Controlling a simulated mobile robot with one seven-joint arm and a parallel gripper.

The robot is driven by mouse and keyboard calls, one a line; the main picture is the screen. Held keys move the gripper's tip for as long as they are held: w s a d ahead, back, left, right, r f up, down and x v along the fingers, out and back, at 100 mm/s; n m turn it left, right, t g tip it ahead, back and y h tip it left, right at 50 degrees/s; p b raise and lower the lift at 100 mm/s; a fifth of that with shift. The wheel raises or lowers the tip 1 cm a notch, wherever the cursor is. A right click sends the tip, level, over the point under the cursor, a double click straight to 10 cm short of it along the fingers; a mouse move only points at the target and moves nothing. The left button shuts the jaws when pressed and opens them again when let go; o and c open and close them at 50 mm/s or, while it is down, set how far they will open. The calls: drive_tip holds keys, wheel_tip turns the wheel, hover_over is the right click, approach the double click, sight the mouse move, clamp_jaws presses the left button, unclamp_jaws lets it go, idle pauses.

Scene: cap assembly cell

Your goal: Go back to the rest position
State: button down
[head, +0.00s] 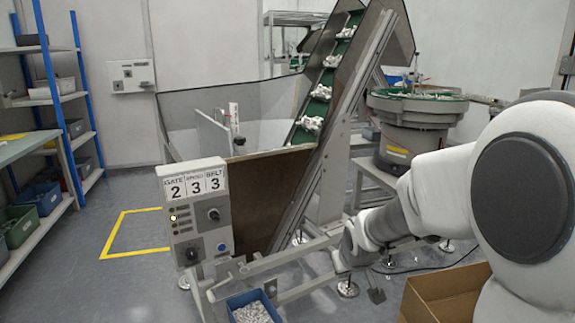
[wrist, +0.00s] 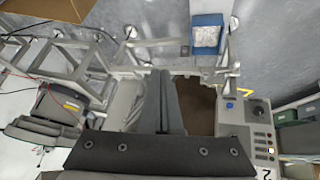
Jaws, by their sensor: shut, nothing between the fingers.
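My gripper (wrist: 168,77) shows in the wrist view as two dark fingers pressed together with nothing between them. In the head view my white arm comes in from the right, and its far end is low, near the metal frame at the foot of the conveyor. I cannot make out the fingers there. The control box (head: 202,241) at the conveyor's front reads 2, 3, 3, with GATE and BELT labels. It also shows at the right of the wrist view (wrist: 259,122). No rest-position marker shows.
The inclined conveyor (head: 312,122) carries white parts. A blue bin (head: 235,301) of white pieces sits at its foot, and an open cardboard box (head: 425,300) stands at the lower right. A bowl feeder (head: 415,125) stands behind. Shelves (head: 50,97) line the left; floor beside them is clear.

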drive_tip(key=s+r+m, duration=0.1)
drive_tip(key=s+r, duration=0.3)
drive_tip(key=s, duration=0.5)
drive_tip(key=s+d+r+m+g, duration=0.1)
drive_tip(key=s+r, duration=0.2)
drive_tip(key=s, duration=0.6)
drive_tip(key=s+r+m, duration=0.1)
drive_tip(key=s+r, duration=0.3)
drive_tip(key=s, duration=0.5)
wheel_tip(320, 180, up, 23)
drive_tip(key=p, duration=2.3)
drive_tip(key=shift+w, duration=0.3)
